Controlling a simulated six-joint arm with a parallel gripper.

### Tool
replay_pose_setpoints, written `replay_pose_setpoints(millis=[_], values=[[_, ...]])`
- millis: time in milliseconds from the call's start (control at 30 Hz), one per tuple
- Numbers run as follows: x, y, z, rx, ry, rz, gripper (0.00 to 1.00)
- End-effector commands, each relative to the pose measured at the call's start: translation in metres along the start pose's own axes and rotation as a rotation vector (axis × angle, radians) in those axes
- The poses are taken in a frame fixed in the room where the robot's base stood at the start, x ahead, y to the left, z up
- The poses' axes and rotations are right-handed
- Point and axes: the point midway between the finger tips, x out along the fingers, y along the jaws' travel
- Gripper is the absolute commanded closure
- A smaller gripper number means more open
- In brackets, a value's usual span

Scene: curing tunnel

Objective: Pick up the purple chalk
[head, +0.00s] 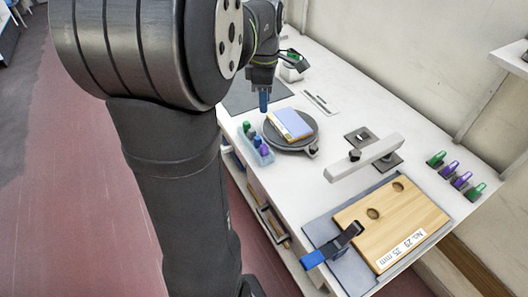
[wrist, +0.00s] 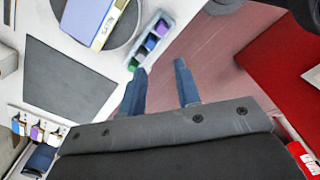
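A pale blue tray (head: 246,146) near the table's left edge holds a row of short coloured sticks. A purple stick, which looks like the purple chalk (head: 264,151), stands at its near end, beside blue and green ones. In the wrist view the tray (wrist: 166,24) lies just above the fingers, with the purple chalk (wrist: 161,27) towards its upper end. My gripper (head: 264,100) hangs above the table beyond the tray. In the wrist view my gripper (wrist: 160,70) has its two blue fingers apart and nothing between them.
A blue-and-yellow block (head: 289,124) lies on a round dark plate (head: 305,142) beside the tray. A white bar (head: 365,160) and a wooden board (head: 390,222) are nearer. Several green and purple items (head: 450,170) line the right edge. A dark mat (head: 245,97) lies behind.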

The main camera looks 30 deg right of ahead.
Motion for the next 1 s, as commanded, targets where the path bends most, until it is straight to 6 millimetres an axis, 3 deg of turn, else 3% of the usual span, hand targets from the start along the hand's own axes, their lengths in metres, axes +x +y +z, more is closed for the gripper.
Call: replay_pose_setpoints(millis=[233,500,633,1000], values=[[-0.005,0.001,0.0,-0.448,0.0,0.0,0.7],[-0.002,0.002,0.001,-0.639,0.0,-0.001,0.7],[0.018,0.001,0.0,-0.643,0.002,-0.004,0.7],[0.096,0.0,0.0,-0.641,0.002,-0.004,0.7]])
